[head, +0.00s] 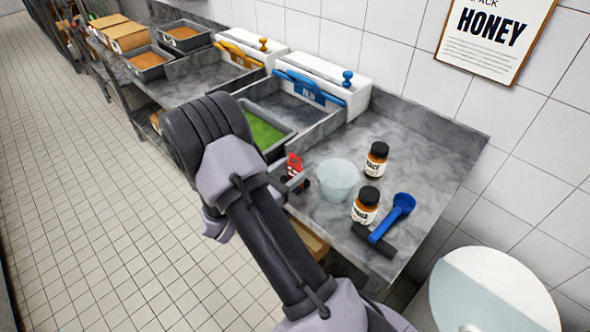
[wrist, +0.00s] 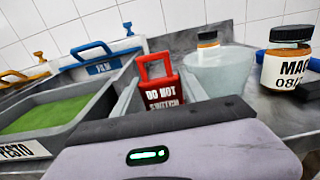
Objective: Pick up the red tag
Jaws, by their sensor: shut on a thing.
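The red tag (wrist: 161,94) stands upright in the middle of the wrist view, with a loop handle on top and white lettering reading "DO NOT SWITCH". It also shows in the head view (head: 294,164), at the front edge of the steel counter. My gripper (head: 296,181) is shut on the tag, its fingers on either side of it. The tag's lower end is hidden behind my gripper body in the wrist view. I cannot tell whether the tag touches the counter.
A translucent tub (head: 338,180) stands just right of the tag. Two labelled jars (head: 376,160) (head: 365,206) and a blue scoop (head: 391,218) are further right. A tray of green pesto (head: 286,145) lies left, with a white blue-handled box (head: 330,82) behind. The floor in front is clear.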

